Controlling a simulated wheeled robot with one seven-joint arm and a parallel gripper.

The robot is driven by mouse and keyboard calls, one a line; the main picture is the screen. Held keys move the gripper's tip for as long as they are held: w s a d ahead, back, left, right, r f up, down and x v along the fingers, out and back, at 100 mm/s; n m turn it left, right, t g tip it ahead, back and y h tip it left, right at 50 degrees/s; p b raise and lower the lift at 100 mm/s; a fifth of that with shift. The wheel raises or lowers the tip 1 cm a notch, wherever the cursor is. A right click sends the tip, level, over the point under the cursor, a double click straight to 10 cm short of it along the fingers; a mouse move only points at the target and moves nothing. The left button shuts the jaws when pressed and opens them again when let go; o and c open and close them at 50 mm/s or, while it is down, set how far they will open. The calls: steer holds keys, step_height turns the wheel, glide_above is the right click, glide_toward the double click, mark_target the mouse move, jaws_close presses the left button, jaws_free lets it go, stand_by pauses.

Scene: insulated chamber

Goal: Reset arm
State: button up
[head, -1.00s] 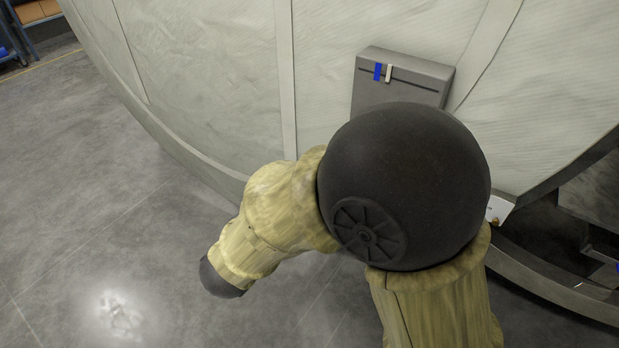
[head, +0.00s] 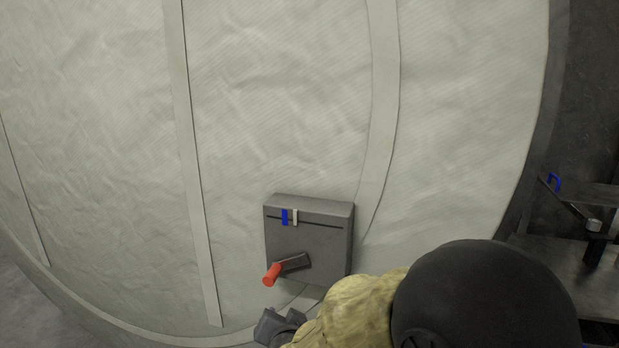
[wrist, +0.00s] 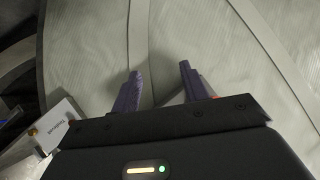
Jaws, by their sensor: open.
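My gripper (wrist: 160,70) is open in the wrist view, with its two dark purple fingers apart and nothing between them. In the head view, part of my gripper (head: 278,326) shows at the bottom edge, below a grey box, and the rest is cut off or hidden by my arm. My arm, with a tan cover and a dark round joint, fills the lower right. A small orange-red patch shows beside the right finger in the wrist view; I cannot tell what it belongs to.
The grey box (head: 325,245) is on the pale quilted chamber wall (head: 285,110). It has a red-handled lever (head: 272,275) and a slot with blue and white markers. A dark bench (head: 590,265) with a blue handle (head: 554,182) stands at right. A labelled white box (wrist: 55,125) is left of my gripper.

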steer(key=s+d+f+n+g+h, duration=0.1)
steer(key=s+d+f+g, duration=0.2)
steer(key=s+d, duration=0.3)
steer(key=s+d+f+n+g, duration=0.2)
steer(key=s+d+g, duration=0.1)
steer(key=d, duration=0.5)
steer(key=s+d+f+n+g+h, duration=0.1)
steer(key=s+d+f+g, duration=0.3)
steer(key=d, duration=0.3)
step_height(320, 180, up, 15)
steer(key=s+p, duration=0.1)
steer(key=p, duration=1.3)
steer(key=shift+a, duration=0.35)
steer(key=shift+c, duration=0.8)
steer(key=shift+d, duration=0.1)
